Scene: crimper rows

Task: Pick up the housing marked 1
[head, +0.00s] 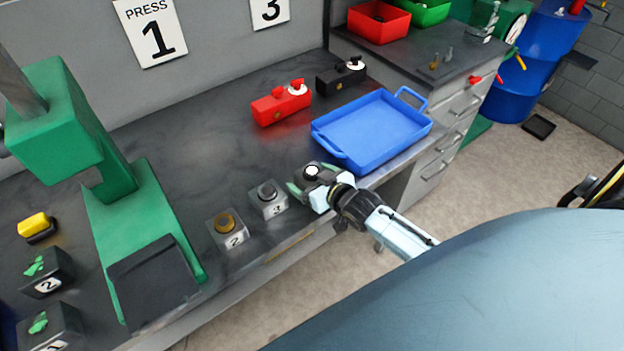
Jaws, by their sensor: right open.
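A small grey block with a dark steel fitting on top (268,199) stands near the bench's front edge; its label is too small to read surely. A similar block with a brass fitting, marked 2 (229,234), stands to its left. At far left is a dark block with a green top, marked 2 (48,273). Below it is another green-topped dark block (50,328), its label partly cut off by the frame and seeming to read 1. I cannot tell which is called the housing. My right gripper (313,179) is open, just right of the steel-topped block. My left gripper is not in view.
A green press (100,160) stands at left under a PRESS 1 sign (152,30). A blue tray (370,133) lies right of centre, behind my gripper. A red box (281,104) and a black box (341,77) stand behind. The bench's middle is clear.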

